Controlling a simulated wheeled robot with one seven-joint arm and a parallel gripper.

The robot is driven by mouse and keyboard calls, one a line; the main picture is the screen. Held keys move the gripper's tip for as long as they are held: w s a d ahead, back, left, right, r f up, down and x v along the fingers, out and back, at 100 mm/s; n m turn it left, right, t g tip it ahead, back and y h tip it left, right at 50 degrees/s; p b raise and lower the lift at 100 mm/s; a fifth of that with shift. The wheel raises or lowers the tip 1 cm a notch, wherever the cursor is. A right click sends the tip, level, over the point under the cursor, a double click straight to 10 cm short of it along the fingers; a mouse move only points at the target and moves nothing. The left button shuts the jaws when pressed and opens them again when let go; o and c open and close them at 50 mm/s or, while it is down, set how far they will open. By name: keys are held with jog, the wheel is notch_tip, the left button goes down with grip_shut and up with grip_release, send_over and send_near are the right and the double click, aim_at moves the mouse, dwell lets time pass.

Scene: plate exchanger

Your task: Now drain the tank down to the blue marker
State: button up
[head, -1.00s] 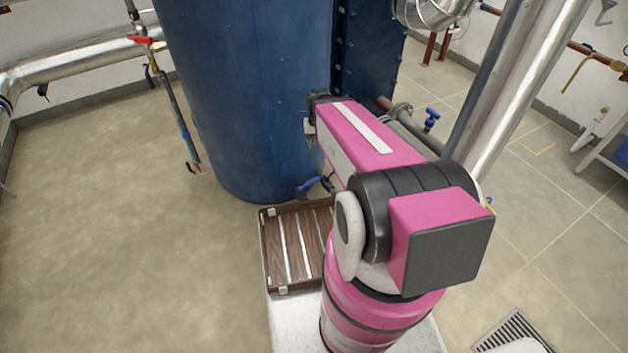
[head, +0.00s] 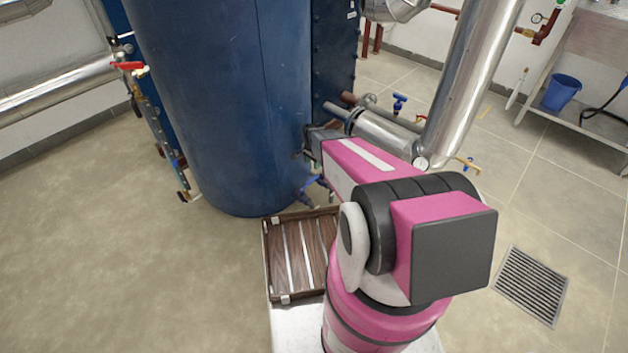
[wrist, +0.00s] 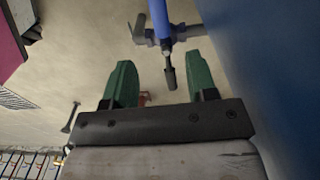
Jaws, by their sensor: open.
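The tall blue tank (head: 225,100) stands in the middle of the head view. A blue-handled valve (head: 312,190) sits low at its right front, partly hidden by my arm. The wrist view shows a blue handle (wrist: 160,14) on a grey tap body (wrist: 166,38) with a dark stub below, beside the blue tank wall (wrist: 285,70). My gripper (wrist: 161,65) is open, its green fingers apart on either side of the stub. They do not appear to hold anything. In the head view my arm hides most of the gripper. I cannot make out a blue marker on the tank.
A second blue-handled valve (head: 399,102) sits on pipework right of the tank. A red-handled valve (head: 128,66) is at the left. A silver pipe (head: 470,80) rises behind my arm. A floor grate (head: 531,286) and a blue bucket (head: 561,92) are at the right. The left floor is clear.

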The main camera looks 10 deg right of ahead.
aim_at(313, 179)
notch_tip(313, 179, down, 11)
jog(key=shift+r, duration=0.15)
dwell(0.4)
jog(key=shift+c, duration=0.3)
grip_shut()
jog(key=shift+d, duration=0.1)
